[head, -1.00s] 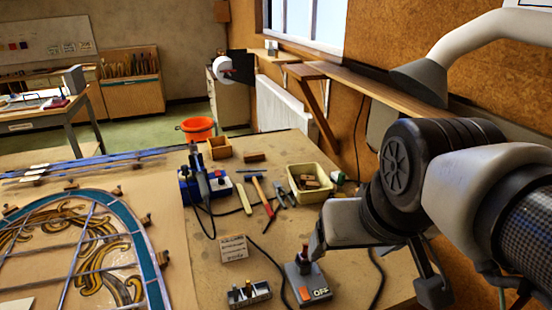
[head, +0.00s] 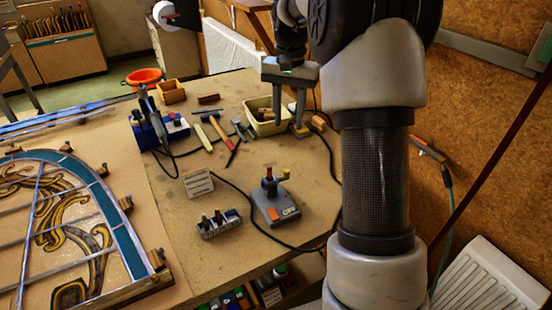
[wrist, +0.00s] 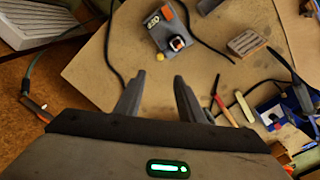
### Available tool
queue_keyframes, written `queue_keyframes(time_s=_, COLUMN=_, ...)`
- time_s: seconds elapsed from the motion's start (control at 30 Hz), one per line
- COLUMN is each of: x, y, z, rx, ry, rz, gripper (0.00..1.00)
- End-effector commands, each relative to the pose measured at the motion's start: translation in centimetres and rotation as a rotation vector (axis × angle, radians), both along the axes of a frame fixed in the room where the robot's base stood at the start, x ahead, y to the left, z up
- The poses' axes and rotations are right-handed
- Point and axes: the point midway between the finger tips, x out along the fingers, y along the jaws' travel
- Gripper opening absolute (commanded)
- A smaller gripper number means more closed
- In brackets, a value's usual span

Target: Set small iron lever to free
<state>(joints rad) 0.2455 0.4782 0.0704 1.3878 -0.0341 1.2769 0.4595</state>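A grey control box (head: 278,207) stands on the workbench with an orange patch, a label that seems to read OFF, a dark upright knob (head: 270,182) and a yellow knob (head: 286,173). Beside it is a small metal block (head: 219,224) with several short dark-topped pegs or levers. I cannot tell which part is the small iron lever, nor its setting. My gripper (head: 289,120) is raised beyond the box, near the cream tray, with fingers apart and empty. In the wrist view the open gripper (wrist: 156,85) lies below the control box (wrist: 168,32), apart from it.
A blue unit (head: 160,132) holds an upright tool. A cream tray (head: 264,126) holds blocks. Black cables cross the bench. The leaded panel (head: 110,195) fills the left. Bare bench lies around the control box.

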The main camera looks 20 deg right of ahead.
Motion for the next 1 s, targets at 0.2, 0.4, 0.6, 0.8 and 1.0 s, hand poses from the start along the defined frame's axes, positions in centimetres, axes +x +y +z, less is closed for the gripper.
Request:
queue_keyframes(time_s=0.2, x=-0.1, y=0.0, z=-2.9, rx=0.002, ry=0.004, rz=-0.001, gripper=0.35)
queue_keyframes(time_s=0.4, x=-0.1, y=0.0, z=-7.3, rx=0.001, ry=0.005, rz=-0.001, gripper=0.35)
queue_keyframes(time_s=0.6, x=-0.1, y=0.0, z=-11.6, rx=0.001, ry=0.004, rz=0.001, gripper=0.35)
queue_keyframes(time_s=0.8, x=-0.1, y=0.0, z=-15.1, rx=0.002, ry=0.002, rz=0.001, gripper=0.35)
queue_keyframes(time_s=1.0, x=0.0, y=0.0, z=-16.9, rx=0.001, ry=0.001, rz=0.001, gripper=0.35)
